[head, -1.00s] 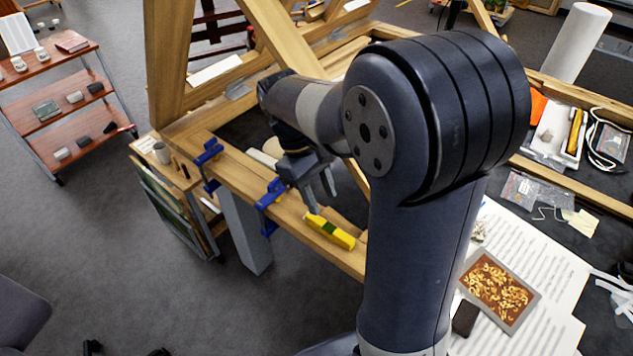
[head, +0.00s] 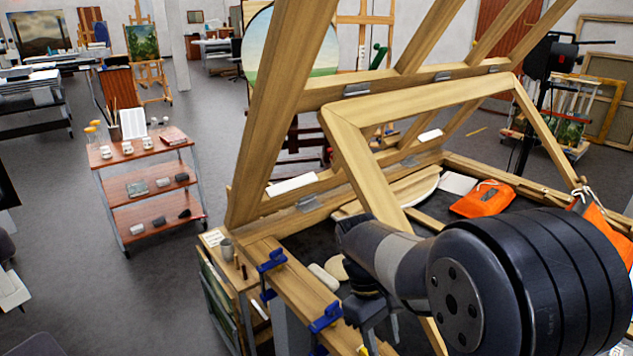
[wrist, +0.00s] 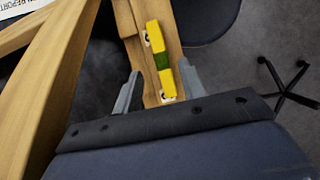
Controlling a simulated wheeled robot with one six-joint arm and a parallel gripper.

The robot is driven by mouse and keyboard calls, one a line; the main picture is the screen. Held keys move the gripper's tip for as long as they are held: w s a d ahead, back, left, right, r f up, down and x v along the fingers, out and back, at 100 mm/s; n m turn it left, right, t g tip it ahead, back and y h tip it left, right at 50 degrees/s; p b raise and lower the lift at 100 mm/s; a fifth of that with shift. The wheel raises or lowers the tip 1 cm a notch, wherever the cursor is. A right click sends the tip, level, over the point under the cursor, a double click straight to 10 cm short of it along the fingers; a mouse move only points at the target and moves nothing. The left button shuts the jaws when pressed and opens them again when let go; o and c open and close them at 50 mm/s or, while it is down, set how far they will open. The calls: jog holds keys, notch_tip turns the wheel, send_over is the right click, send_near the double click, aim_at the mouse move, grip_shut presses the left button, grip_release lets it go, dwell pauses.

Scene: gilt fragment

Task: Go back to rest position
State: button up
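My gripper (head: 382,338) hangs over the wooden beam at the near side of the frame in the head view, low in the picture. In the wrist view, its two fingers stand wide apart (wrist: 158,90) with nothing held between them. A yellow bar with a green middle (wrist: 168,82), like a small level, lies on the wooden beam (wrist: 180,50) beyond and between the fingers. In the head view, only a sliver of yellow shows below my gripper, by the bottom edge.
Blue clamps (head: 327,317) grip the beam left of my gripper. A slanted wooden frame (head: 370,165) rises close behind my arm. An orange pouch (head: 482,199) lies at the right. A shelf cart (head: 150,190) stands left, with open floor around it.

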jog(key=x, duration=0.7)
jog(key=shift+r, duration=1.5)
